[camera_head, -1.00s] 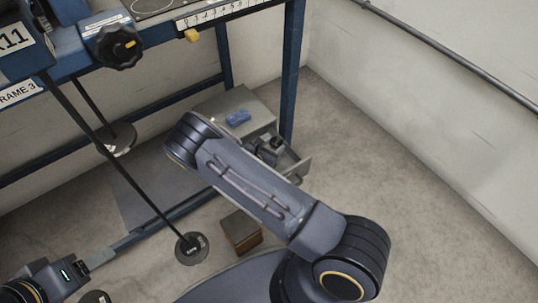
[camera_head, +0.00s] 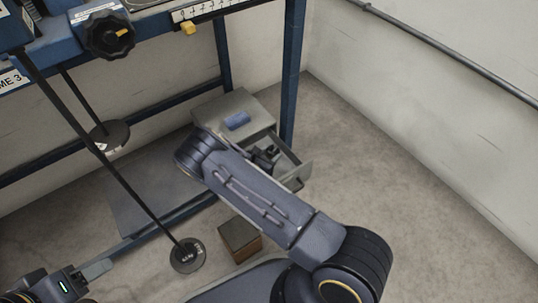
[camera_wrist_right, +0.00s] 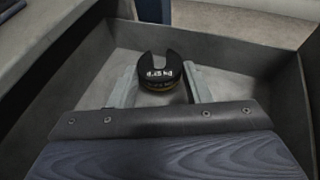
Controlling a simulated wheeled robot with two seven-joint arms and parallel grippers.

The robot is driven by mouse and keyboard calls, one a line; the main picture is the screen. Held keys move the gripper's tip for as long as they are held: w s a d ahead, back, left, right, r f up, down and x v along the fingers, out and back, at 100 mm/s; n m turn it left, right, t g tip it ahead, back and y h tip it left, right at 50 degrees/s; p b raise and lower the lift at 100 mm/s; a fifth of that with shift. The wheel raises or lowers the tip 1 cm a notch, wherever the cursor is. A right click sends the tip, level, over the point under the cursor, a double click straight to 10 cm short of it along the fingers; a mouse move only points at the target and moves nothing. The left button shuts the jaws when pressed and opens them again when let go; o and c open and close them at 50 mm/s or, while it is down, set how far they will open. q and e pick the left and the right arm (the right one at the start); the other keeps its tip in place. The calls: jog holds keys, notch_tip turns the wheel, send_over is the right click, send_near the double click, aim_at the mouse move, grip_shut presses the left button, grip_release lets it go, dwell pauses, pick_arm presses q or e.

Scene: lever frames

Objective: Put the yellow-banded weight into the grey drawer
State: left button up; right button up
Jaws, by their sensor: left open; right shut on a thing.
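The yellow-banded weight (camera_wrist_right: 165,73) is a black slotted disc marked 1.15 kg, with a yellow band low on its side. In the right wrist view it sits between the two fingers of my right gripper (camera_wrist_right: 160,88), which is shut on it. Both are inside the open grey drawer (camera_wrist_right: 225,57); whether the weight touches the floor is unclear. In the head view the drawer (camera_head: 297,175) is pulled out of its grey cabinet, and my right forearm hides part of it. My left gripper (camera_head: 97,270) is open and empty at the lower left.
A blue object (camera_head: 236,121) lies on the cabinet top (camera_head: 258,112). A brown box (camera_head: 240,238) stands on the floor near the drawer. A rod with a round weight (camera_head: 188,256) hangs from the blue frame (camera_head: 293,70). Floor to the right is clear.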

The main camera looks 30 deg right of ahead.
jog(key=shift+f+b, duration=0.3)
jog(key=shift+f, duration=0.15)
jog(key=o, duration=1)
